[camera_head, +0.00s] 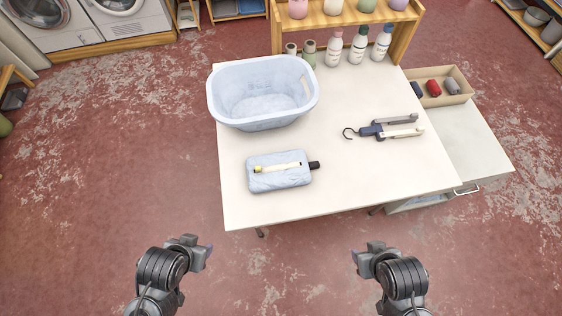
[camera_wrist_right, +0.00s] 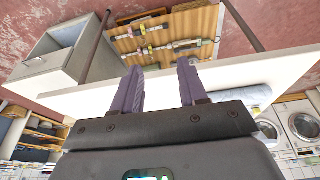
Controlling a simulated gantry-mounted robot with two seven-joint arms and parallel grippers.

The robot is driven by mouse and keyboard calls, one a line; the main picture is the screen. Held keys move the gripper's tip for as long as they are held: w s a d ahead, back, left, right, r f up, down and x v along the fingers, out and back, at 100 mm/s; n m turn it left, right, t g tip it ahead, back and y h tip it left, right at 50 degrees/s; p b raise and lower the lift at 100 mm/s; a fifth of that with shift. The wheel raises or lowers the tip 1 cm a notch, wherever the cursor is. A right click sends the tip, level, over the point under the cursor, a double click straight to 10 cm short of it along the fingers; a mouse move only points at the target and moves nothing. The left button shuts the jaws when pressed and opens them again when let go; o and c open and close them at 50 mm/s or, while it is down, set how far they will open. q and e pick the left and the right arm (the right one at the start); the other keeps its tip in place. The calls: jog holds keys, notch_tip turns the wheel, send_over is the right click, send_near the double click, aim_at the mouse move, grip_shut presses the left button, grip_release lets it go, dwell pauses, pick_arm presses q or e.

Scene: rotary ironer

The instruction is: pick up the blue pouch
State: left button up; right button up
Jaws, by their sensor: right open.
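A dark blue item (camera_head: 416,90) lies at the left end of a shallow cardboard-coloured tray (camera_head: 446,99), beside a red item (camera_head: 433,87) and a grey item (camera_head: 452,87). It is too small to tell for certain if it is a pouch. A pale blue padded piece (camera_head: 280,182) lies on the table front with a pale stick-like tool (camera_head: 283,167) on top. My left gripper (camera_head: 208,256) and right gripper (camera_head: 356,258) are in front of the table, away from these. The right one is open and empty in the wrist view (camera_wrist_right: 160,90); the left fingers are unclear.
A pale blue laundry basket (camera_head: 225,101) stands at the table's back left. A hooked tool (camera_head: 380,130) lies on the right of the white table (camera_head: 340,185). Several bottles stand by the wooden shelf (camera_head: 402,36) behind. A lower cabinet (camera_head: 475,150) adjoins on the right. The table's front middle is clear.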

jog(key=shift+w+d+r, duration=0.1)
jog(key=shift+d+r, duration=0.25)
jog(key=shift+d, duration=0.25)
jog(key=shift+o, duration=1.2)
jog(key=shift+a, duration=0.1)
